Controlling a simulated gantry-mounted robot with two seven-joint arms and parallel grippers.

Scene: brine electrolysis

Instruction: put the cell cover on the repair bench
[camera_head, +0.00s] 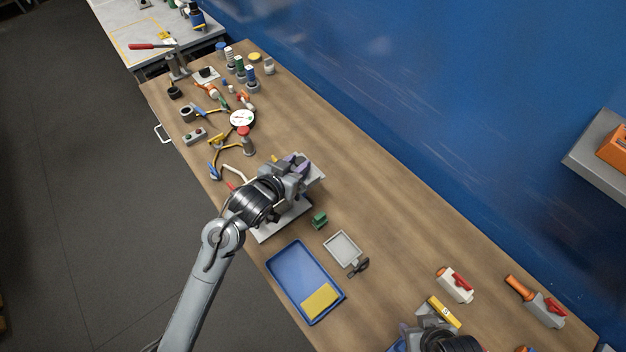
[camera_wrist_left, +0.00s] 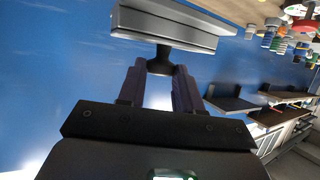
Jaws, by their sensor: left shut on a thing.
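My left gripper (camera_head: 294,166) is over the middle of the wooden bench. The left wrist view shows its two purple fingers (camera_wrist_left: 160,74) shut on the black knob (camera_wrist_left: 160,62) of a grey, slab-like cell cover (camera_wrist_left: 168,28). In the head view, a grey edge of the cover (camera_head: 317,176) shows beside the fingers; the rest is hidden by my gripper. A light grey plate (camera_head: 284,222) lies below my left wrist, partly covered by it. A white-topped bench with a yellow outline (camera_head: 143,38) stands at the far left; I cannot tell whether it is the repair bench.
A blue tray (camera_head: 292,272) with a yellow block, a small grey tray (camera_head: 342,247) and a green block (camera_head: 320,221) lie nearby. Tools and several bottles crowd the far end. My right gripper (camera_head: 436,322) is at the bottom, near a yellow item. A blue wall borders the bench.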

